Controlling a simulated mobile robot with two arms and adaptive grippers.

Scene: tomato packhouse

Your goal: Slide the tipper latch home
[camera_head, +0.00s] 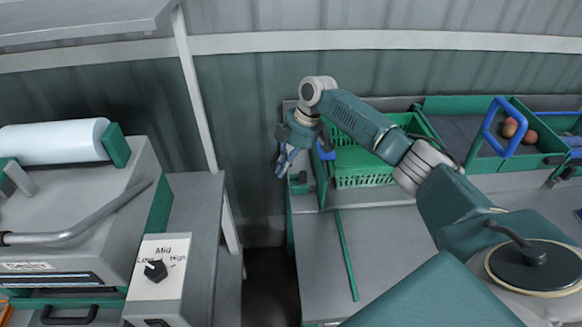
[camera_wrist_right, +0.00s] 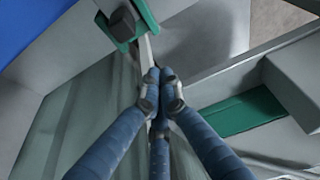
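My right gripper (camera_head: 281,172) hangs at the left end of the bench, fingers pointing down. In the right wrist view its blue fingers (camera_wrist_right: 159,78) are drawn together at the tips. Just beyond them is a green bracket (camera_wrist_right: 148,14) with a dark grey block (camera_wrist_right: 123,22), which looks like the tipper latch. A pale narrow bar (camera_wrist_right: 146,52) runs from the bracket down to the fingertips; I cannot tell whether they touch or grip it. In the head view the latch is too small or hidden to make out. My left gripper is not in view.
A green crate (camera_head: 365,178) stands right of the gripper. A green tray with a blue handle (camera_head: 487,130) holds round reddish fruit (camera_head: 510,127). A machine with a Low-Mid-High dial (camera_head: 156,270) stands left, across a narrow gap. The grey benchtop (camera_head: 385,245) has a green strip (camera_head: 347,255).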

